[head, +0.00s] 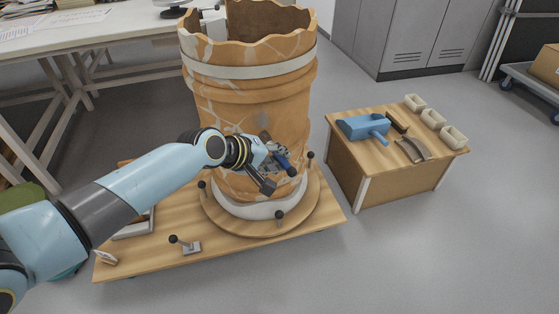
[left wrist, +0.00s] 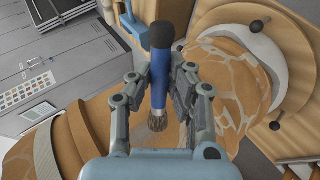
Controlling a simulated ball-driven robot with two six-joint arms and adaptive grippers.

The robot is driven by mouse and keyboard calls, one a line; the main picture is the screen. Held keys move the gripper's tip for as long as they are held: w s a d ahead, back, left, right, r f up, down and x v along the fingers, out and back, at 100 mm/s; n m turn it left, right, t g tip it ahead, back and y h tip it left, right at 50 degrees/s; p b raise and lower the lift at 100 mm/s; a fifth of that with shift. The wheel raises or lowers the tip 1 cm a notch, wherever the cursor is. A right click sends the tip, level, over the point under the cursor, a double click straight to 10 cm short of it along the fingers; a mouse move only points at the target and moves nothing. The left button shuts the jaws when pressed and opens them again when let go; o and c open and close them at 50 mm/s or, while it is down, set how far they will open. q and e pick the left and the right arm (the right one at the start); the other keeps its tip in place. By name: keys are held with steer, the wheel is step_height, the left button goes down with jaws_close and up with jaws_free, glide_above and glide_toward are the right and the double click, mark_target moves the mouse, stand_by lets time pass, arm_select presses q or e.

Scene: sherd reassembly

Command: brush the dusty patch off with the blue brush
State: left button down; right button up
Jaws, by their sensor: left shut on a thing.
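The blue brush (left wrist: 160,66) is in my left gripper (left wrist: 161,80), which is shut on its handle. Its dark cap end points up in the left wrist view and its brown bristles (left wrist: 158,119) point down over the jar wall. I cannot tell whether the bristles touch. In the head view, my left gripper (head: 272,168) is in front of the lower right side of the large orange jar (head: 250,98). A greyish dusty patch (head: 263,121) shows on the jar just above the gripper. My right gripper is not in view.
The jar stands on a round wooden turntable (head: 228,222) with black-knobbed posts, on a low wooden platform (head: 150,255).

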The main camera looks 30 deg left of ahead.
arm_select(q)
steer(key=shift+w+a+b, duration=0.3)
steer(key=shift+w+a, duration=0.25)
steer(key=shift+a, duration=0.1)
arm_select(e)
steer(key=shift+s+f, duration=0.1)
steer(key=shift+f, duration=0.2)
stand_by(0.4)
arm_select(q)
step_height(320, 180, up, 4)
steer(key=p, duration=0.4)
steer(key=shift+d, duration=0.1)
step_height(320, 180, up, 4)
steer(key=p, duration=0.4)
steer(key=shift+f, duration=0.2)
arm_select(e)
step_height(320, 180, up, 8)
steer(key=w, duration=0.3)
arm_select(q)
steer(key=shift+f+b, duration=2.8)
steer(key=shift+f, duration=1.1)
steer(key=shift+r, duration=0.1)
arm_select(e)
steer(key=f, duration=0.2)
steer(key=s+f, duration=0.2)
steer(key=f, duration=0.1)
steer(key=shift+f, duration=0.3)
